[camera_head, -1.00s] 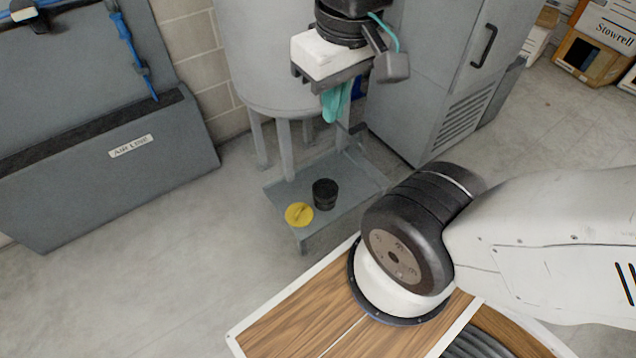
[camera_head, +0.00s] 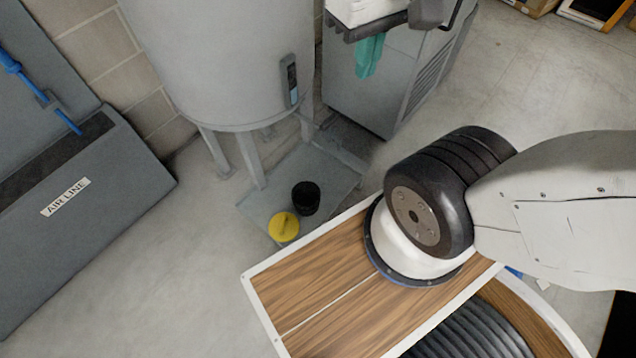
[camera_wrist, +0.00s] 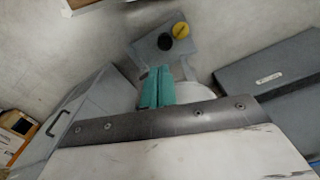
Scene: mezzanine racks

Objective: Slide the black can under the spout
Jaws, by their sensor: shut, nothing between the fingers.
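The black can (camera_head: 306,198) stands on a low grey platform (camera_head: 335,175) beneath the big grey tank (camera_head: 225,60). A round yellow piece (camera_head: 283,227) is beside it, at its lower left. Can and yellow piece also show at the top of the wrist view, the can (camera_wrist: 166,42) left of the yellow piece (camera_wrist: 181,31). My gripper (camera_head: 366,70) has teal fingers, shut and empty, high above the floor and well away from the can. The closed fingers (camera_wrist: 155,72) also show in the wrist view. I cannot make out a spout.
The tank's legs (camera_head: 252,160) stand around the platform's back. A grey cabinet (camera_head: 375,85) is behind my gripper. A grey box marked AIR LINE (camera_head: 85,215) stands at left. The concrete floor (camera_head: 185,270) between box and platform is clear.

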